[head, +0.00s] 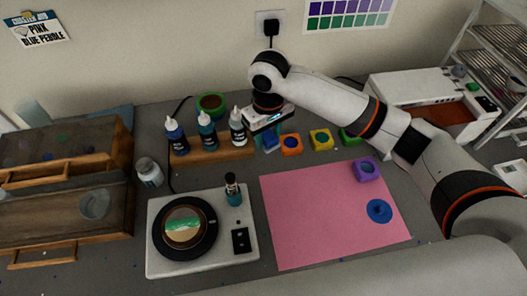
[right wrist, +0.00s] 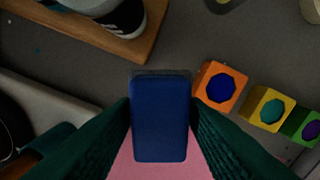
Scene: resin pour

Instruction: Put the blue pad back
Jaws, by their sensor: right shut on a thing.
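The blue pad (right wrist: 160,118) is a dark blue block between the two dark green fingers of my right gripper (right wrist: 160,125) in the right wrist view. In the head view my right gripper (head: 270,134) is at the back of the table, just left of the orange pad (head: 291,144), and the blue pad is mostly hidden there. The orange pad (right wrist: 218,87), with a blue centre, is right of the held pad in the wrist view. I cannot tell whether the blue pad touches the table. My left gripper is out of view.
Yellow (head: 321,139) and green (head: 349,137) pads continue the row rightward. A purple pad (head: 366,170) and a blue round patch (head: 379,211) are on the pink mat (head: 310,225). A wooden rack (head: 214,156) with several bottles stands close left of the gripper. A turntable device (head: 160,262) is in front.

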